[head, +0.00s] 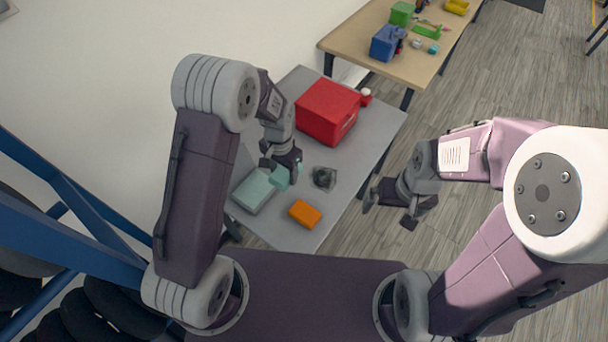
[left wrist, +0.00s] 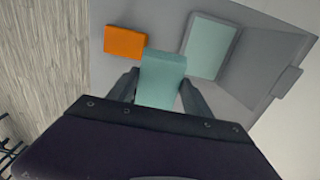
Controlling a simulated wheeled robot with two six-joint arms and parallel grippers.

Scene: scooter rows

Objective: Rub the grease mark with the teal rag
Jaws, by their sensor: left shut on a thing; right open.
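The teal rag (head: 280,177) is in my left gripper (head: 284,168), which is shut on it above the grey table (head: 350,155). The left wrist view shows the rag (left wrist: 161,80) as a block between the two fingers (left wrist: 160,92). A dark, uneven patch (head: 324,177), which looks like the grease mark, lies on the table to the right of the rag. The rag is apart from it. The patch does not show in the left wrist view. My right gripper (head: 388,212) is open and empty, right of the table and over the floor.
An orange block (head: 305,213) lies near the table's front edge, and a pale teal box (head: 254,191) is left of it. A red box (head: 327,110) stands at the back. A wooden table (head: 378,36) with several items stands farther off. A blue rack (head: 60,240) with tyres is at left.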

